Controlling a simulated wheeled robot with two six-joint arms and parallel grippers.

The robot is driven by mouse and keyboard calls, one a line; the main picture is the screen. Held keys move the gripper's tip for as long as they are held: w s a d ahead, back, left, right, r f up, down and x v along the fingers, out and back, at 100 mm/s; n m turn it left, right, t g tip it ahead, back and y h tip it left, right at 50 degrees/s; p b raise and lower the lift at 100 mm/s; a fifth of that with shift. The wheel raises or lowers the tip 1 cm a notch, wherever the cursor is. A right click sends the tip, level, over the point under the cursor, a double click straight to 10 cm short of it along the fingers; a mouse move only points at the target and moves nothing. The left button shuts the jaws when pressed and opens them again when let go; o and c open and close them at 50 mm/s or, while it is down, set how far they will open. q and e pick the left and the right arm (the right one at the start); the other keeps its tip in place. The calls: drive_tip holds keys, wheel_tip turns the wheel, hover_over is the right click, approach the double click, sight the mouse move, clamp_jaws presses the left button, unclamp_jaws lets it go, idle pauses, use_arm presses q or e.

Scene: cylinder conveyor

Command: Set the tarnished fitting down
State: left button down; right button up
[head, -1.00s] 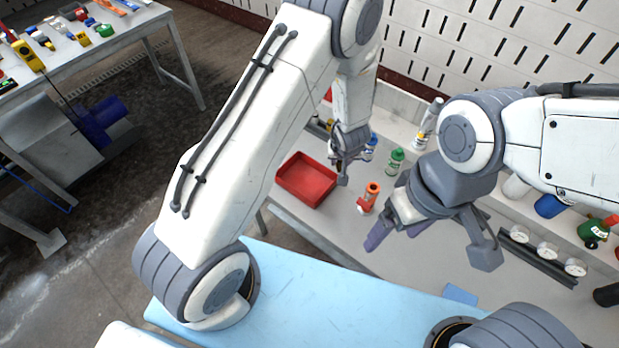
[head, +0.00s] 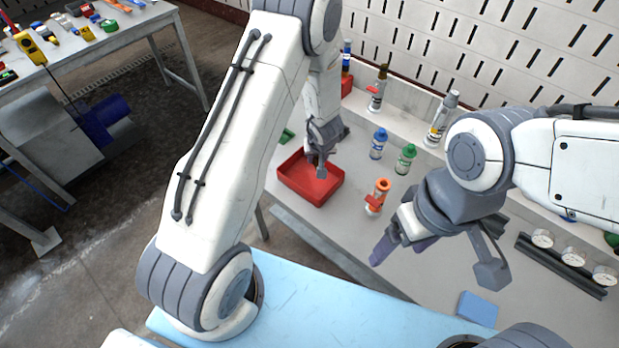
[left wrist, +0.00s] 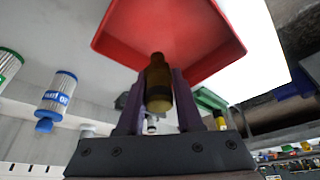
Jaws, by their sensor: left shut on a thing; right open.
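My left gripper (head: 320,165) is shut on the tarnished fitting, over the red tray (head: 296,188) in the head view. In the left wrist view the fitting (left wrist: 158,84) is a dark brownish-yellow cylinder with a narrower end, gripped between two purple fingers. The tray (left wrist: 120,42) lies beyond it there. The fitting is mostly hidden by the gripper in the head view, and I cannot tell whether it touches the tray. My right gripper (head: 403,247) is open and empty above the grey bench (head: 345,238).
An orange-topped fitting (head: 378,197), a green-capped cylinder (head: 405,159) and a blue-capped cylinder (head: 378,144) stand right of the tray. Spray-type bottles (head: 441,120) stand behind. Gauges on a dark rail (head: 560,265) lie at the right. A blue pad (head: 478,308) is at the front.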

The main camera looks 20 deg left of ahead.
sight(309, 173)
use_arm(q)
drive_tip(key=shift+s+a+f+b, duration=0.15)
drive_tip(key=shift+a+f+b, duration=0.15)
drive_tip(key=shift+a, duration=0.2)
drive_tip(key=shift+s+a+f+b, duration=0.15)
drive_tip(key=shift+a+f, duration=0.2)
drive_tip(key=shift+a, duration=0.1)
drive_tip(key=shift+a+f, duration=0.15)
drive_tip(key=shift+f, duration=0.05)
drive_tip(key=shift+f+b, duration=1.15)
drive_tip(key=shift+f, duration=0.6)
use_arm(e)
drive_tip(key=shift+f, duration=2.1)
use_arm(q)
drive_tip(key=shift+f, duration=0.15)
drive_tip(key=c, duration=0.6)
unclamp_jaws()
use_arm(e)
drive_tip(key=shift+f, duration=0.1)
